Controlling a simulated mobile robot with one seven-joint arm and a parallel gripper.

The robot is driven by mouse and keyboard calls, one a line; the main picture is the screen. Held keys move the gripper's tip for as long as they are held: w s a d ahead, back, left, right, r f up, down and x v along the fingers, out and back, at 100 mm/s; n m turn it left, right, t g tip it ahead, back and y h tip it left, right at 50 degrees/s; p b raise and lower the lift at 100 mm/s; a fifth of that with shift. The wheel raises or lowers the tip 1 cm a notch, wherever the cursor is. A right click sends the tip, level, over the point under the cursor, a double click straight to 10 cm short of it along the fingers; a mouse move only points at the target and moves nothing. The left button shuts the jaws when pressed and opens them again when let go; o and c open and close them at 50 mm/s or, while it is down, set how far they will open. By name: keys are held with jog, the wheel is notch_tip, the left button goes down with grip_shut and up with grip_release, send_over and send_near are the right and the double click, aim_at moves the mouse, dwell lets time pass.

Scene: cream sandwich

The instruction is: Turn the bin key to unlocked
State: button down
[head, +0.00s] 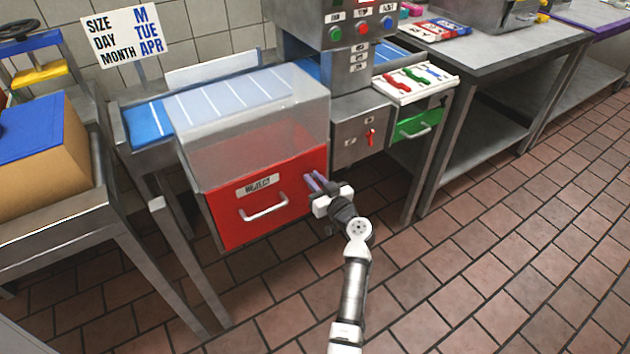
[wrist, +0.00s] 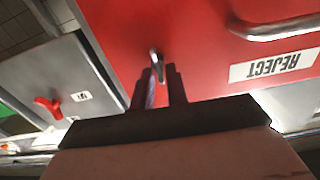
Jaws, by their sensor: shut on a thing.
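The red reject bin (head: 262,215) has a handle and a label on its front; it also fills much of the wrist view (wrist: 200,60). A small silvery key (wrist: 156,60) stands out from the bin front between my fingertips in the wrist view. My gripper (head: 314,182) reaches the right side of the bin front in the head view, where its fingers hide the key. In the wrist view my gripper (wrist: 162,80) is shut on the key. I cannot tell whether the key is at locked or unlocked.
A grey panel (head: 345,152) with a red switch (head: 371,138) is right of the bin. The bin handle (head: 264,208) is left of my gripper. A green drawer (head: 418,124) is further right. The tiled floor (head: 480,270) at right is clear.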

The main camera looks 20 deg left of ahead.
jog(key=shift+m, duration=0.4)
jog(key=shift+w+d+f+m+b, duration=0.1)
jog(key=shift+w+f+m+b, duration=0.1)
jog(key=shift+m, duration=2.45)
jog(key=shift+w+d+f+m+b, duration=0.1)
jog(key=shift+f+m+b, duration=0.05)
jog(key=shift+m, duration=2.55)
jog(key=shift+w+d+f+m+b, duration=0.1)
jog(key=shift+f+m+b, duration=0.1)
jog(key=shift+m, duration=2.45)
jog(key=c, duration=1.6)
grip_release()
